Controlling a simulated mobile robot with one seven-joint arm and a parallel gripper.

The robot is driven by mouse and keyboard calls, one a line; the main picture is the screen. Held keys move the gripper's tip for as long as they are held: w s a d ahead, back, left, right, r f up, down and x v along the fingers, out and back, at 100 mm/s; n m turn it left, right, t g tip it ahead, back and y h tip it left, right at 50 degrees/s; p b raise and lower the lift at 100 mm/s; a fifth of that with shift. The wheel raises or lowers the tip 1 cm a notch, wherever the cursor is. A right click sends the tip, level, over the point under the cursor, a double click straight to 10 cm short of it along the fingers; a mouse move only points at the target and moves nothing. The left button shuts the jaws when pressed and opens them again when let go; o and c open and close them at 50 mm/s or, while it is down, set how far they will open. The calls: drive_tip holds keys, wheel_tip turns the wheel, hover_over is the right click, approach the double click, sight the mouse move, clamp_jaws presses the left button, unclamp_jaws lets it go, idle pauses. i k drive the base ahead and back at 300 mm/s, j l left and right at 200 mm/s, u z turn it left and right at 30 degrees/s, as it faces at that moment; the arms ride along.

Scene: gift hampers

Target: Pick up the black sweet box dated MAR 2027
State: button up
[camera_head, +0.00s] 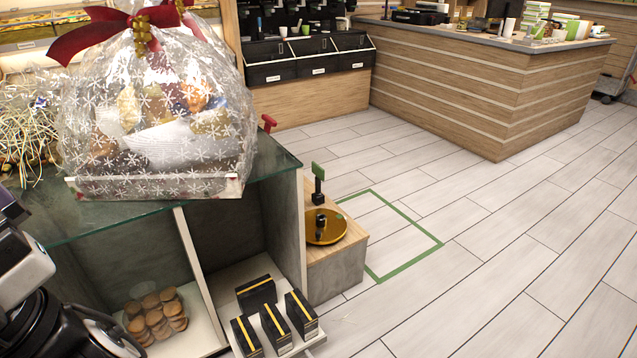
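Several black boxes with a yellow stripe stand close together on the white lower shelf board of the glass-topped unit, in the head view. One black box (256,293) is at the back, one black box (302,314) is at the right, one black box (276,328) is in front, and one black box (246,337) is at the front left. Their dates are too small to read, so I cannot tell which is MAR 2027. Parts of my arm show at the lower left, apart from the boxes. I see no gripper fingertips.
A wrapped hamper (160,115) stands on the glass top (110,210) above. Packed round biscuits (156,315) sit in the compartment to the left, behind a divider (187,262). A low wooden stand with a gold disc (326,228) is to the right. The tiled floor (480,280) beyond is clear.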

sight(280, 334)
drive_tip(key=k+j+z, duration=0.1)
drive_tip(key=j, duration=0.35)
drive_tip(key=k+j+z, duration=0.1)
drive_tip(key=k+j, duration=0.25)
drive_tip(key=k+j+z, duration=0.1)
drive_tip(key=k+j, duration=0.15)
drive_tip(key=j, duration=0.3)
